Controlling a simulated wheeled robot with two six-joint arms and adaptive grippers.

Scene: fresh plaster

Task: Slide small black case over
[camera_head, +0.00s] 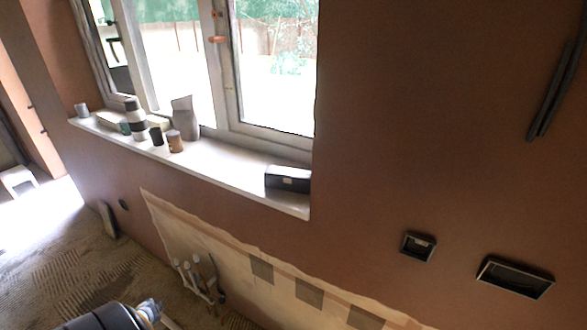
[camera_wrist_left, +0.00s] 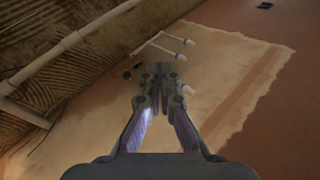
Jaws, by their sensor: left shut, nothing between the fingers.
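The small black case (camera_head: 287,179) sits at the right end of the white window sill (camera_head: 232,158), close to the wall corner. It has a pale mark on its front. In the head view part of my left arm shows at the bottom left, well below the sill and far from the case; its fingertips are not clear there. In the left wrist view my left gripper (camera_wrist_left: 160,72) is shut with nothing between its fingers, in front of the lower wall. The case does not show in the wrist view. My right gripper is in neither view.
Several items stand on the sill's left half, including a grey container (camera_head: 185,118), a striped bottle (camera_head: 136,119) and a brown jar (camera_head: 175,141). The sill between the jar and the case is clear. White pipes (camera_head: 196,277) stick out near the floor. Wall boxes (camera_head: 418,246) are at right.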

